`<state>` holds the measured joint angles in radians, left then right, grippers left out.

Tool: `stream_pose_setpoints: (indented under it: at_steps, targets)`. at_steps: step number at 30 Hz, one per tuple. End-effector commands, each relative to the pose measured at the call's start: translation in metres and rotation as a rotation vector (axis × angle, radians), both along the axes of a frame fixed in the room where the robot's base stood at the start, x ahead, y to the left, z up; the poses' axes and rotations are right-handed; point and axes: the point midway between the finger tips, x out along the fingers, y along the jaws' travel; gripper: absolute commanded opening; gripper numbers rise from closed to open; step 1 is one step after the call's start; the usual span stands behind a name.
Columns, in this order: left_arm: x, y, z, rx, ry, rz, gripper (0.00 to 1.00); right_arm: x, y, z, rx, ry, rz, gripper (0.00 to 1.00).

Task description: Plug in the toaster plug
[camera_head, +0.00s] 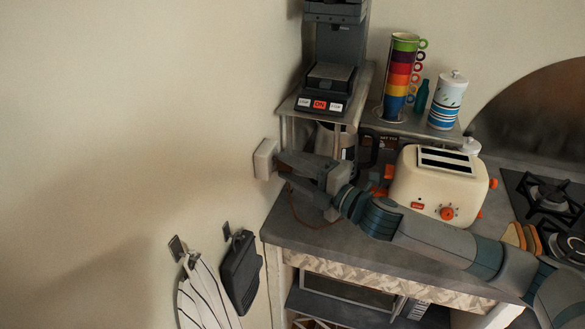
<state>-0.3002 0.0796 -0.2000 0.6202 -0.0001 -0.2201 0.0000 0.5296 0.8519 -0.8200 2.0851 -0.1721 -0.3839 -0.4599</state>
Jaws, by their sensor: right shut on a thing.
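The cream toaster (408,187) with orange knobs stands on the grey counter, right of my right gripper. A white wall socket box (265,160) is on the wall at the counter's left end. My right gripper (284,166) is shut, its fingertips right at the socket box. The plug is hidden between the fingers, so I cannot tell whether it sits in the socket. A thin brown cable (295,213) hangs below the gripper and curves over the counter. My left gripper is not in view.
A coffee machine (336,50), a stack of coloured cups (404,70) and a striped canister (447,100) stand on a shelf behind. A dark jug handle is close behind my right gripper. A striped towel (204,298) and dark pad (240,272) hang at lower left. A hob (548,195) is at right.

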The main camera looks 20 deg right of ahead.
Motion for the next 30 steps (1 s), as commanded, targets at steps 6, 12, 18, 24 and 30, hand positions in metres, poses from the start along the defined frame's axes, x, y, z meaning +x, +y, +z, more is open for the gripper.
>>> stream_pose_setpoints:
  at_steps: [6, 12, 18, 24, 30]
  targets:
    - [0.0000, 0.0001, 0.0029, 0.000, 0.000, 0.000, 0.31, 0.0027, 0.0042, 0.0009, 0.001, -0.001, 0.000, 0.08]
    - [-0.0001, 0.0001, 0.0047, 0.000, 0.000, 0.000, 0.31, 0.0047, 0.0079, 0.0011, 0.001, -0.001, 0.001, 0.08]
    - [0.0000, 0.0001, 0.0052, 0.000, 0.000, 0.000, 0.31, 0.0056, 0.0095, 0.0008, 0.000, -0.001, 0.002, 0.08]
    - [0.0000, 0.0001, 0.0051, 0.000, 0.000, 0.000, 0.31, 0.0055, 0.0096, 0.0008, 0.001, -0.002, 0.002, 0.08]
    - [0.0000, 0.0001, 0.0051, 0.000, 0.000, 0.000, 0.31, 0.0056, 0.0094, 0.0005, 0.001, -0.001, 0.001, 0.52]
